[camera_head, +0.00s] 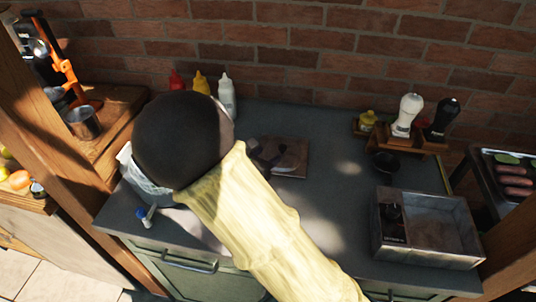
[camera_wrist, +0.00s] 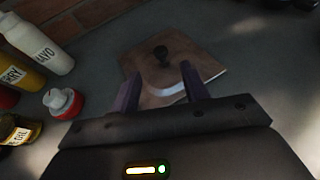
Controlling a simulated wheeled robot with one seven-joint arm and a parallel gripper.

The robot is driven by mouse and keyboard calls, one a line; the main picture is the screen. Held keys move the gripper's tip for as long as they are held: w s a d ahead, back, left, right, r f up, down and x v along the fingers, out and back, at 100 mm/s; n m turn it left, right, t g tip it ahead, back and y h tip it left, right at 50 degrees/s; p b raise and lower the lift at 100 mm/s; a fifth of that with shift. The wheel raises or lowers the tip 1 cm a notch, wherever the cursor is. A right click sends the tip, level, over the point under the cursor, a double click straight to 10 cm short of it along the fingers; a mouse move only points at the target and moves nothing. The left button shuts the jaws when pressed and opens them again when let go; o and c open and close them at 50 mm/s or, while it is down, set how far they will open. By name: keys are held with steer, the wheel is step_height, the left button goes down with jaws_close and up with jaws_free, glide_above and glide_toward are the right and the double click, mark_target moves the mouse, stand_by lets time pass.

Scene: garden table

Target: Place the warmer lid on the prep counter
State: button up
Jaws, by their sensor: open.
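A flat, squarish plate with a black knob, which looks like the warmer lid (camera_head: 291,166), lies on the grey prep counter (camera_head: 330,215) behind my arm. Its surface looks brown, perhaps from reflected brick. The wrist view shows the same plate (camera_wrist: 205,62) with its knob upright, ahead of my gripper. My gripper (camera_wrist: 160,85) is open, its dark fingers apart with nothing clearly held between them. The fingertips overlap the near edge of the plate in view; I cannot tell whether they touch. In the head view my wrist hides part of the counter.
A metal warmer box (camera_head: 438,262) stands at the right with a black knob on its left part. Red, yellow and white bottles (camera_head: 227,95) stand at the back left. A small wooden rack (camera_head: 432,142) and dark bowl (camera_head: 385,163) are at the back right. The counter's middle is clear.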

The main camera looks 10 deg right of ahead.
steer(key=shift+d, duration=0.1)
stand_by(0.3)
